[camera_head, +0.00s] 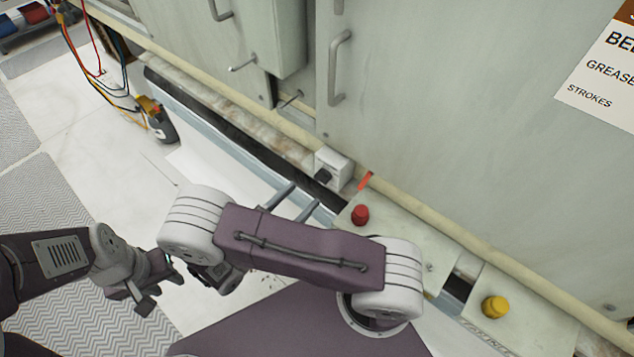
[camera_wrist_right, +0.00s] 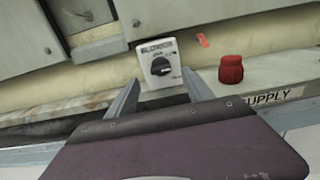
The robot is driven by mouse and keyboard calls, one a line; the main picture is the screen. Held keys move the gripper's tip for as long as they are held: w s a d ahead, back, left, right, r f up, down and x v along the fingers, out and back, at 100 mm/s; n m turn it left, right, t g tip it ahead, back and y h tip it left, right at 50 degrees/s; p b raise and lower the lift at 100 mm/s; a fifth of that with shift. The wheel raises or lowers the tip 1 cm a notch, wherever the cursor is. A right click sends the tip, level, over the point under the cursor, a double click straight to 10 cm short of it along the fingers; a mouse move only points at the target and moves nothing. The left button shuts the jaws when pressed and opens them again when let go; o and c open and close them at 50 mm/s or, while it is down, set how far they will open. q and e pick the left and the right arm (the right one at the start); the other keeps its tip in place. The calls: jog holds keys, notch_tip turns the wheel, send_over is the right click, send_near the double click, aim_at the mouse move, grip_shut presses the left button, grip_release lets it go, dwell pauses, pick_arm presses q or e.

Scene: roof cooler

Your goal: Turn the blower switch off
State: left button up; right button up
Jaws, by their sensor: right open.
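The blower switch (camera_head: 333,164) is a small white box with a black knob (camera_head: 322,176), low on the cooler's side. In the right wrist view the box (camera_wrist_right: 173,48) carries the word "BLOWER", and its dark rotary knob (camera_wrist_right: 161,67) faces me. My right gripper (camera_head: 305,194) points at the box, its two fingers spread and empty. In the right wrist view the fingers (camera_wrist_right: 161,77) stand on either side of the knob, seemingly short of it; the exact gap is unclear. My left gripper (camera_head: 158,288) hangs at lower left, empty, with its fingers apart.
A red knob (camera_head: 360,214) and a red tag (camera_head: 365,181) sit just right of the switch. A yellow knob (camera_head: 495,306) is further right. A clamp meter (camera_head: 158,120) with wires stands at upper left. Cabinet panels with handles (camera_head: 339,67) rise behind.

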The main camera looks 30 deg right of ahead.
aim_at(319, 180)
jog(key=x, duration=0.6)
jog(key=shift+d, duration=0.2)
grip_shut()
